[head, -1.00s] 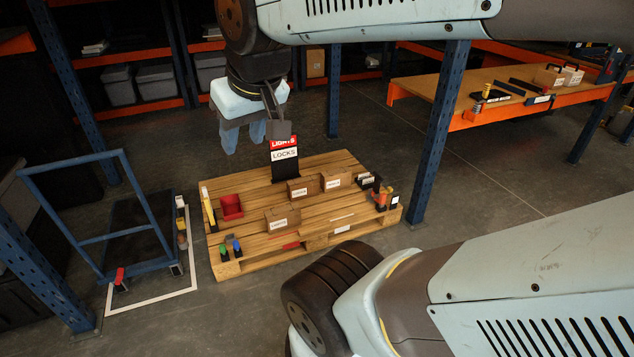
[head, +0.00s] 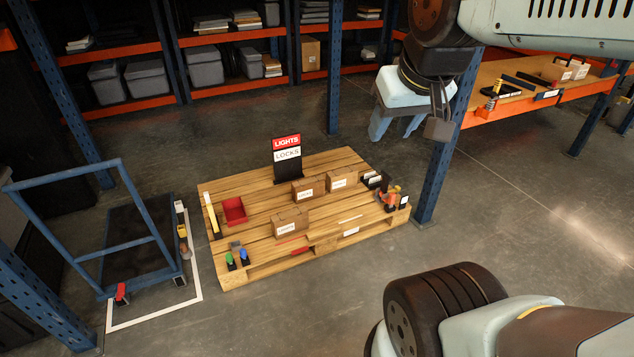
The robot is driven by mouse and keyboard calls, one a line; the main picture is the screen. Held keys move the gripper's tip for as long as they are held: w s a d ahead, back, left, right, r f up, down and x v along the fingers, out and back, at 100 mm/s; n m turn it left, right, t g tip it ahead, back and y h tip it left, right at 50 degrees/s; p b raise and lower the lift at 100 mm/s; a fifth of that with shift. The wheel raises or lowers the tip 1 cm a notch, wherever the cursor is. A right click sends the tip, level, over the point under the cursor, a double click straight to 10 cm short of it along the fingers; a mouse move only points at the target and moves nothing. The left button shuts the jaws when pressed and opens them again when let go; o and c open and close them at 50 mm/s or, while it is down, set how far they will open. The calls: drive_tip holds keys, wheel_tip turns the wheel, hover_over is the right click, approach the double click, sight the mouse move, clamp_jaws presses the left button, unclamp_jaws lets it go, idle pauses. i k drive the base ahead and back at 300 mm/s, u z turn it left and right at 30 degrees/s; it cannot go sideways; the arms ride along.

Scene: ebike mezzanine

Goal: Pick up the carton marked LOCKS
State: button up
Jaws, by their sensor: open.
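Three brown cartons with white labels lie on the wooden pallet (head: 330,232) in the head view. One is at the front (head: 291,223), one in the middle (head: 308,190) and one at the back right (head: 342,180). The label print is too small to tell surely which is marked LOCKS. A black stand sign (head: 287,160) behind them reads LIGHTS on red and LOCKS on white. My gripper (head: 396,128) is open and empty, fingers pointing down, raised in the air. In the picture it is right of and above the cartons, apart from them.
A red bin (head: 234,211), small bottles (head: 238,257), dark boxes (head: 373,180) and an orange item (head: 391,196) share the pallet. A blue post (head: 440,150) stands at its right. A blue cart (head: 135,240) is left, a workbench (head: 500,112) right, shelves behind.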

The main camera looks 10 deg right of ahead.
sight(309, 188)
drive_tip(key=z, duration=0.1)
drive_tip(key=i, duration=1)
drive_tip(key=u, duration=0.1)
